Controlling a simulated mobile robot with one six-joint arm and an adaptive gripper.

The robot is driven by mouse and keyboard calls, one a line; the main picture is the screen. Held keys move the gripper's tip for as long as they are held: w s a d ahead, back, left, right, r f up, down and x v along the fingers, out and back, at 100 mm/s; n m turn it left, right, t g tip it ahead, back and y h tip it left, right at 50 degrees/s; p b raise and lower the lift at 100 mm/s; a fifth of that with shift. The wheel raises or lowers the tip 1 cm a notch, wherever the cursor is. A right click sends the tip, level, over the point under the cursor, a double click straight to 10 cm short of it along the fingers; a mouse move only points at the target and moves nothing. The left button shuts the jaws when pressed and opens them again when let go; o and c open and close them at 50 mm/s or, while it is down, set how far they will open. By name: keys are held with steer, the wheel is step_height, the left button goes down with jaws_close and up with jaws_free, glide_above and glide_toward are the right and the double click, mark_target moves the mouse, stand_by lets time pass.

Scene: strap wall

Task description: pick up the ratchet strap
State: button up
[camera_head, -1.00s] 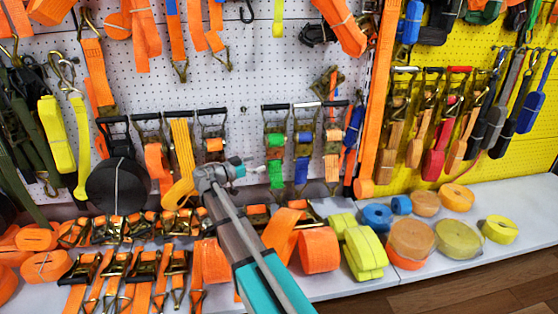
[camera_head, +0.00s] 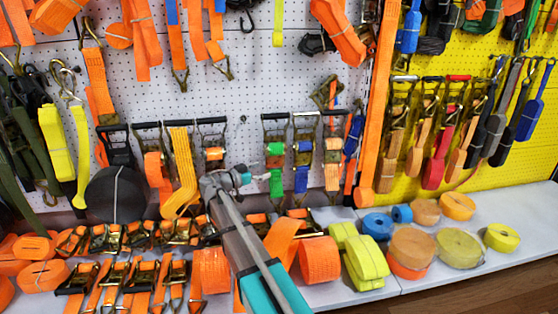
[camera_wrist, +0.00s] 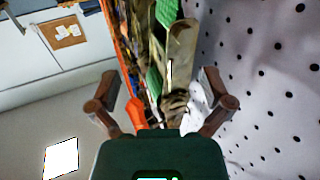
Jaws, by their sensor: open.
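Several ratchet straps hang in a row on the white pegboard. The green ratchet strap (camera_head: 276,160) hangs by its metal ratchet, with a blue one (camera_head: 302,160) to its right. My gripper (camera_head: 250,178) is just left of the green strap in the head view, at about its middle height. In the wrist view my gripper (camera_wrist: 160,88) has its two fingers spread wide. A metal ratchet with green webbing (camera_wrist: 166,14) shows beyond and between the fingers, close to the board. I cannot tell whether any finger touches it. Nothing is visibly held.
The pegboard (camera_wrist: 262,70) is close on the right in the wrist view. Orange straps (camera_head: 181,165) hang left of my gripper. A shelf below holds orange rolls (camera_head: 319,259) and yellow-green webbing (camera_head: 362,257). Bare pegboard lies right above my gripper.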

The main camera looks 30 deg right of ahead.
mark_target(275, 165)
steer(key=shift+w+d+r, duration=0.1)
steer(key=shift+w+d, duration=0.1)
steer(key=shift+d, duration=1.1)
steer(key=shift+w+d, duration=0.2)
steer(key=shift+d, duration=1.05)
jaws_close()
